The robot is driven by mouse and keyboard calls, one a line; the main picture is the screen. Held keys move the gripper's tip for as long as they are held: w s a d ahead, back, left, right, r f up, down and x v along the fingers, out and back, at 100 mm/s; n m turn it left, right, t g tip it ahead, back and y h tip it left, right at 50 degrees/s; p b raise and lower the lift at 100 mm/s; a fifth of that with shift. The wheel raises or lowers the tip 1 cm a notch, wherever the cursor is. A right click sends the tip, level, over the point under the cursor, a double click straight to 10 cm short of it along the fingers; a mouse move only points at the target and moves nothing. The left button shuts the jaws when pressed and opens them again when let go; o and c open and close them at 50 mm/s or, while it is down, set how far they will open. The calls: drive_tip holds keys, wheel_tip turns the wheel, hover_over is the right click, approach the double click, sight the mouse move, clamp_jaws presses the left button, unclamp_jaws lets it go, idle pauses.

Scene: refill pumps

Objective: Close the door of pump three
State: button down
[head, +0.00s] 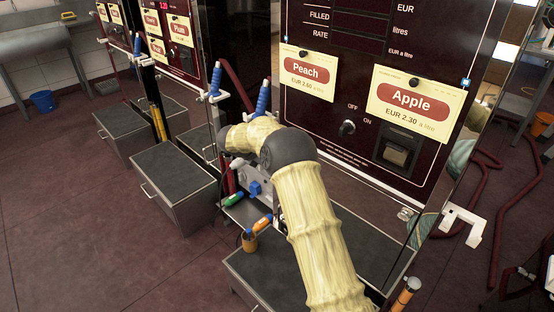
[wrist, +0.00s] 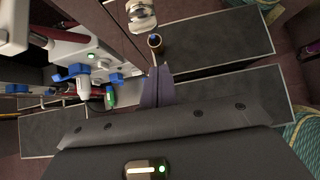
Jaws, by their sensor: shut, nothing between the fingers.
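The nearest pump (head: 335,155) bears Peach and Apple labels and a dark red front with a switch. No number shows on it, so I cannot tell which pump is pump three. My gripper (wrist: 157,72) is shut and empty in the wrist view. In the head view my arm hides the gripper. White fittings with blue valves (wrist: 82,72) lie left of the fingers.
Grey-topped steel boxes (head: 172,183) stand before the pumps. Blue-handled nozzles (head: 263,97) hang between them. A further pump (head: 180,58) has a Plum label. A white bracket (head: 463,222) juts out at right, with red hoses behind.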

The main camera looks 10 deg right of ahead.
drive_tip(key=p+v, duration=0.1)
drive_tip(key=v, duration=0.6)
drive_tip(key=shift+a, duration=0.15)
drive_tip(key=shift+s+r, duration=0.1)
drive_tip(key=shift+r, duration=0.05)
